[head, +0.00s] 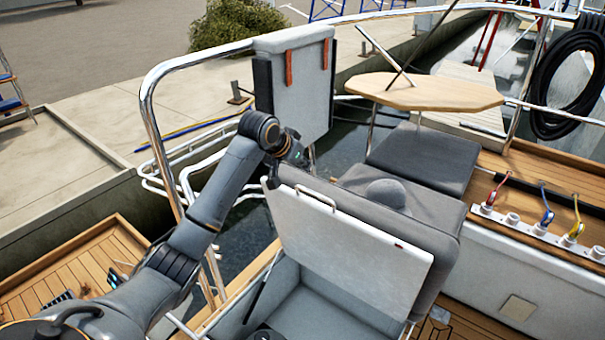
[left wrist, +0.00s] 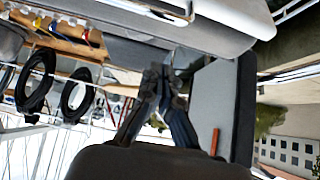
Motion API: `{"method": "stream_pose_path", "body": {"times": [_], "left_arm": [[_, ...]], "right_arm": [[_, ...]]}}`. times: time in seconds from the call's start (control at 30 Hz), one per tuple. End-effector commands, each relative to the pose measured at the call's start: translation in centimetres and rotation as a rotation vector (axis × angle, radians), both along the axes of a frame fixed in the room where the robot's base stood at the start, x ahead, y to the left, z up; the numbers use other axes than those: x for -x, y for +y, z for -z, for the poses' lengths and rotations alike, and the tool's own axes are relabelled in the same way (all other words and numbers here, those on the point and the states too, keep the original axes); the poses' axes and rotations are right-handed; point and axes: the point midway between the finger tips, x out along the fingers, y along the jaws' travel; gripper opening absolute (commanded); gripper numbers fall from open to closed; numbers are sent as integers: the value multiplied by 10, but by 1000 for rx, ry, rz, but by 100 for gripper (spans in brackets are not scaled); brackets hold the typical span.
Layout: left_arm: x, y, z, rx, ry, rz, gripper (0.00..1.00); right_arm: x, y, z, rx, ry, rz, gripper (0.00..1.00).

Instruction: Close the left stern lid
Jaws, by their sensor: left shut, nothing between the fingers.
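The left stern lid (head: 350,245) stands raised and tilted back over an open grey locker (head: 325,305). Its pale inner face shows a metal handle (head: 315,199) near the upper edge, and a grey cushion (head: 420,240) backs it. A dark strut shows at its left side. My left gripper (head: 272,182) is at the lid's upper left corner; whether it touches cannot be told. In the left wrist view the gripper (left wrist: 163,72) is shut and empty, with the lid's pale edge (left wrist: 220,15) above it. My right gripper is out of view.
A white upright panel with orange straps (head: 292,75) stands behind my left arm. Steel rails (head: 150,110) curve nearby. A wooden table (head: 425,92), grey seat cushions (head: 420,155) and a bench with coloured lines (head: 545,217) lie to the right.

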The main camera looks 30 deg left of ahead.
Motion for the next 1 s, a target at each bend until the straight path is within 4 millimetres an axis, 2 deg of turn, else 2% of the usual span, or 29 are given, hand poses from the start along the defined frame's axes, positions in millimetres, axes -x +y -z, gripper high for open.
{"method": "stream_pose_path", "body": {"times": [0.03,0.23,0.3,0.5,1.0], "left_arm": [[-7,-2,5,4,5,1,0],[-28,-4,32,0,3,-1,0],[-16,-2,35,-1,3,-1,0],[2,0,43,0,1,0,0],[8,2,47,-1,-1,-1,0]], "right_arm": [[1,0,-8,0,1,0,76],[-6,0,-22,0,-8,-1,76],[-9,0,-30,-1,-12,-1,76],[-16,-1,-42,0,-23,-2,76],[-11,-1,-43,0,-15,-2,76]]}}
